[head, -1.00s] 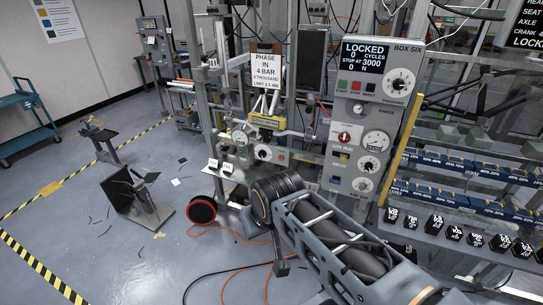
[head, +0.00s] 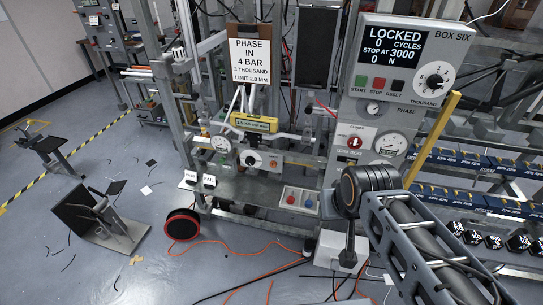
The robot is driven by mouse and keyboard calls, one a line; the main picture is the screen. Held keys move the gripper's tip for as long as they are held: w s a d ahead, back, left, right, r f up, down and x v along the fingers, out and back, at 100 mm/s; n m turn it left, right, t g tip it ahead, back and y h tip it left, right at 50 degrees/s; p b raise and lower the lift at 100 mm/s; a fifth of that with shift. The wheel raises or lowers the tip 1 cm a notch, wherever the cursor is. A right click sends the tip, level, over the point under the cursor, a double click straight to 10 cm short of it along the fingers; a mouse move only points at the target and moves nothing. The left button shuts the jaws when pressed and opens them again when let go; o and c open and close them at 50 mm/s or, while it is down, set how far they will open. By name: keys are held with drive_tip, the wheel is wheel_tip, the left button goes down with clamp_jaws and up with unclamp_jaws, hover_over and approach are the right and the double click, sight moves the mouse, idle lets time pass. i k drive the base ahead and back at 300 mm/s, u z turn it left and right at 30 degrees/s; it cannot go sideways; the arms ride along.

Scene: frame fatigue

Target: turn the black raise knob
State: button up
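I cannot make out a label that names the raise knob. A black knob on a white dial (head: 434,81) is on the upper right of the grey BOX SIX panel (head: 378,100), above the word THOUSAND. The lower part of the panel is hidden behind my arm. My arm crosses from the lower right, with its dark round joint at the centre right. My gripper is not in view.
The display (head: 394,47) reads LOCKED, 0 cycles, stop at 3000. A red valve dial (head: 354,142) and a gauge (head: 390,144) sit lower on the panel. A yellow post (head: 432,140) stands right of it. Orange hose (head: 240,243) and a red-rimmed reel (head: 183,225) lie on the floor.

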sight(250, 161)
drive_tip(key=u, duration=0.2)
drive_tip(key=i, duration=1.1)
drive_tip(key=u, duration=0.75)
